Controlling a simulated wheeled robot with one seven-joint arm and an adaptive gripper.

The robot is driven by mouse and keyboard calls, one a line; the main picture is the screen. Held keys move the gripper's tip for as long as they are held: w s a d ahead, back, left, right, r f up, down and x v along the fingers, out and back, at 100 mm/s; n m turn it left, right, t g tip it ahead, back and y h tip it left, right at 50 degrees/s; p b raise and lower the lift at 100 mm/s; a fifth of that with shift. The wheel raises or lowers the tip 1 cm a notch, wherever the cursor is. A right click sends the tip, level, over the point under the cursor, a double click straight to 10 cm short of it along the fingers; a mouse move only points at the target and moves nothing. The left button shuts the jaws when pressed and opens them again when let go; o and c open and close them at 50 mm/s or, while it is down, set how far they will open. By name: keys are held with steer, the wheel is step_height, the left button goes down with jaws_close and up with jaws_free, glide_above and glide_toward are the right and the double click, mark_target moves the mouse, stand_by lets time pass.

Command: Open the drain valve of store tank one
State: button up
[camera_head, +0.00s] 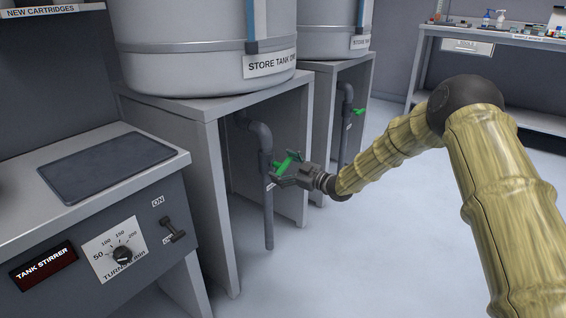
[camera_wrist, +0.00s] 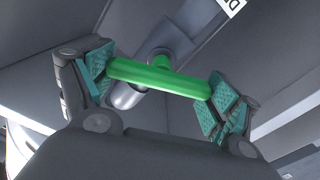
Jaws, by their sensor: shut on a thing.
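Store tank one (camera_head: 205,50) stands on a grey stand (camera_head: 205,110), its name on a white label. A grey drain pipe (camera_head: 262,135) comes out below it and runs down. The green valve handle (camera_head: 284,163) sits on that pipe, at my gripper (camera_head: 288,175). In the wrist view the green handle (camera_wrist: 160,78) is a bar lying across between my gripper's teal finger pads (camera_wrist: 160,88). The pads close on the bar's two ends. The handle's hub meets the grey pipe (camera_wrist: 128,95) behind it.
A second tank (camera_head: 325,28) with its own green valve (camera_head: 360,111) stands behind to the right. The tank stirrer panel (camera_head: 110,250) with a dial and switch is at front left. A bench (camera_head: 500,40) with bottles is at the back right. The floor between is clear.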

steer(key=n+p, duration=0.2)
steer(key=n, duration=0.4)
steer(key=shift+s+a+p, duration=0.1)
steer(key=shift+s+p, duration=0.05)
steer(key=shift+p, duration=0.2)
steer(key=n, duration=0.4)
steer(key=shift+f+p, duration=0.2)
steer(key=shift+p, duration=0.15)
steer(key=shift+n, duration=1.6)
steer(key=shift+f, duration=0.1)
steer(key=o, duration=0.8)
steer(key=v, duration=1.2)
